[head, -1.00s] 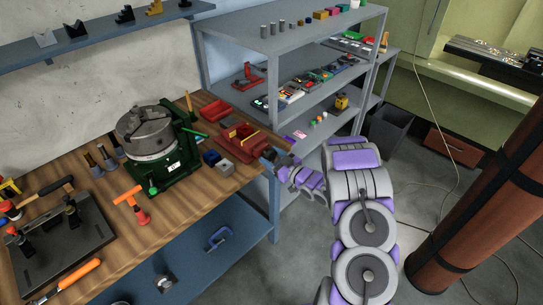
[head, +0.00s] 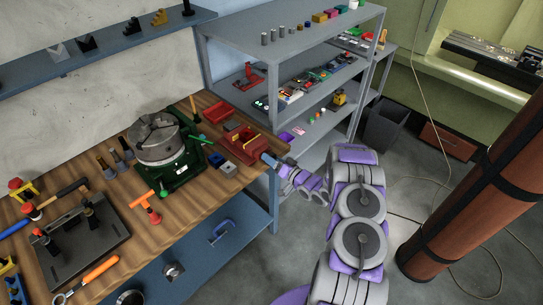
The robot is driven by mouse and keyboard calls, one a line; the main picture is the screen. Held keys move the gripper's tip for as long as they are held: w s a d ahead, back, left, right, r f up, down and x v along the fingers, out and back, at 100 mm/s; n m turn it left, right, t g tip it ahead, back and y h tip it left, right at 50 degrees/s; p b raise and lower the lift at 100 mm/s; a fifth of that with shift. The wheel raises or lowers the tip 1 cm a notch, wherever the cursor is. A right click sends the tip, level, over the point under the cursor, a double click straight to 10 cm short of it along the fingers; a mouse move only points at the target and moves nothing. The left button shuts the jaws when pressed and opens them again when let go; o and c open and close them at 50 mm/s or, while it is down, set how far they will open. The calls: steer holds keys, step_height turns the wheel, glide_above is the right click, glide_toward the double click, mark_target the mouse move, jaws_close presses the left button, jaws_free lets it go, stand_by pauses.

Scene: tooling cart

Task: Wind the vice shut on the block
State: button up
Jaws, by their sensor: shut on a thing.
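The red vice (head: 239,142) sits at the right end of the wooden bench, near its edge. A thin yellow piece (head: 252,137) shows at its jaws; I cannot tell whether this is the block or how wide the gap is. My gripper (head: 272,161) is at the vice's front end, beyond the bench edge, shut on what looks like the vice handle. The fingers and the handle are small and partly hidden. A grey block (head: 228,169) and a blue block (head: 216,159) lie on the bench left of the vice.
A green-based chuck (head: 157,138) stands left of the vice. A red tray (head: 217,113) lies behind it. A grey shelf unit (head: 250,50) rises behind my arm. A brown wrapped column (head: 470,200) stands at the right. Open floor lies between.

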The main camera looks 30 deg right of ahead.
steer(key=shift+d+m+p, duration=0.25)
steer(key=shift+m+p, duration=0.3)
steer(key=shift+m, duration=1.05)
steer(key=o, duration=1)
steer(key=shift+d, duration=0.1)
steer(key=shift+c, duration=0.2)
steer(key=shift+f, duration=0.1)
